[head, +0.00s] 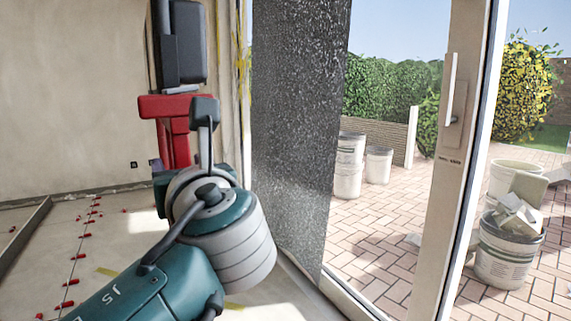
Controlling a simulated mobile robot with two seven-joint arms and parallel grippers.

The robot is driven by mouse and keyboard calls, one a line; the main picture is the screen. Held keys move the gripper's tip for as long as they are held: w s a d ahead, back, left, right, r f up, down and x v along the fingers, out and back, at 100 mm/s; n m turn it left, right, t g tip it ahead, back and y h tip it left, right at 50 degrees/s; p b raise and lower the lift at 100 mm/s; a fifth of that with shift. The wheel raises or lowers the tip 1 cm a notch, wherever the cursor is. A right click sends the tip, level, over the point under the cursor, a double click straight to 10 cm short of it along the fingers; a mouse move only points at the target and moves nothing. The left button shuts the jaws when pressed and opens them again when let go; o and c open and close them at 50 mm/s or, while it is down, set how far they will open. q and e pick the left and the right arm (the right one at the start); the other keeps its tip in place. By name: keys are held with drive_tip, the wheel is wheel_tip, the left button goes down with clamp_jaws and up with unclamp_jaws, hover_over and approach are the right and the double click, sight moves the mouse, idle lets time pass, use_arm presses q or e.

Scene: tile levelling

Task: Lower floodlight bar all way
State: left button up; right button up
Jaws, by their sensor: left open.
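The floodlight stand shows left of centre: a red crossbar (160,106) on a red upright, with dark lamp housings (185,45) above it near the top edge. The lower part of the stand is hidden behind my arm. My left arm reaches in from the bottom left. My left gripper (205,115) is open, beyond the grey wrist, and overlaps the right side of the red crossbar in the picture. I cannot tell whether it touches the bar. My right gripper is not in view.
A dark speckled panel (290,120) stands right of my wrist, beside the open door frame (455,130). Red tile-levelling clips (85,235) dot the floor at left. Outside on the brick paving are white buckets (349,165) and a rubble-filled bucket (507,255).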

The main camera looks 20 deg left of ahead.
use_arm(q)
drive_tip(key=shift+x, duration=0.85)
clamp_jaws()
idle(0.8)
